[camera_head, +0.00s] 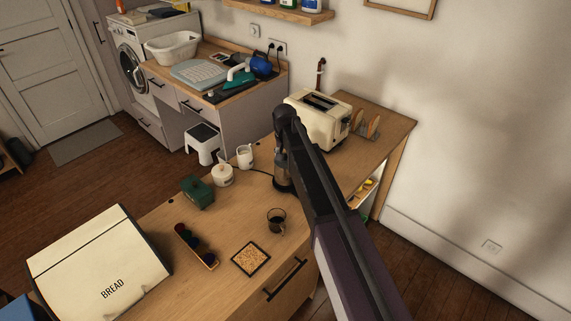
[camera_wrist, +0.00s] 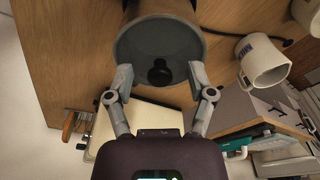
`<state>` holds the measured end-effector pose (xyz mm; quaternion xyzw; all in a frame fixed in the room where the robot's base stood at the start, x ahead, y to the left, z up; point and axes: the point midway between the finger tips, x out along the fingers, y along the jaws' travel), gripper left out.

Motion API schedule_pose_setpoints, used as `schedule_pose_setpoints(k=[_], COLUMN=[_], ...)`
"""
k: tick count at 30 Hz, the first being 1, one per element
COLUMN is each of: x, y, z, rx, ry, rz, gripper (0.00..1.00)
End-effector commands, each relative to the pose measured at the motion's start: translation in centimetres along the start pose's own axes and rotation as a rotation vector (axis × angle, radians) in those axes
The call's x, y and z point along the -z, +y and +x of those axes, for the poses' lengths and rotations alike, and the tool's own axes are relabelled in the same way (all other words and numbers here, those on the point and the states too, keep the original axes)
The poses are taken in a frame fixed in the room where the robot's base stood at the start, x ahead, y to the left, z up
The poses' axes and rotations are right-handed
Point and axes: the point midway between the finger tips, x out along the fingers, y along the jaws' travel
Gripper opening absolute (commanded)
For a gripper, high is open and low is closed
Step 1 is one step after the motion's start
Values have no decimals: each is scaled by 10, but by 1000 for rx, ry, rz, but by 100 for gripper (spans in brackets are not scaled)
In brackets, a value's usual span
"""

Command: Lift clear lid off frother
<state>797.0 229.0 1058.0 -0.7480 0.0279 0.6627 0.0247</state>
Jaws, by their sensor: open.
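The frother (camera_head: 283,172) stands upright on the wooden counter in the head view, partly hidden behind my arm. In the wrist view its clear lid (camera_wrist: 142,46) is a round, greenish see-through disc with a grey rim. A black knob (camera_wrist: 159,75) sits on the lid. My gripper (camera_wrist: 161,73) is open, with one finger on each side of the knob, near the lid's rim. I cannot tell whether the fingers touch the lid. The frother's lower body is mostly hidden in the wrist view.
A white mug (camera_head: 245,156) and a lidded white pot (camera_head: 222,175) stand left of the frother. A cream toaster (camera_head: 318,121) is behind it to the right. A dark glass cup (camera_head: 276,221) is in front. A bread box (camera_head: 99,265) stands farther left.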

Motion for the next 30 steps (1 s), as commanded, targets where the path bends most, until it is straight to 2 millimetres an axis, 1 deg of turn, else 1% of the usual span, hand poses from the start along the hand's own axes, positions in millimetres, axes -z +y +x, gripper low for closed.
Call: schedule_pose_setpoints(k=[18,20,21,23,24,25,26,30], x=[0,0,0,0,0,0,0,0], y=[0,0,0,0,0,0,0,0], z=[1,1,1,1,1,1,1,1], rx=[0,0,0,0,0,0,0,0], ry=[0,0,0,0,0,0,0,0], rz=[0,0,0,-1,-1,-1,-1,-1], gripper=[70,52,40,22,11,2,0,0])
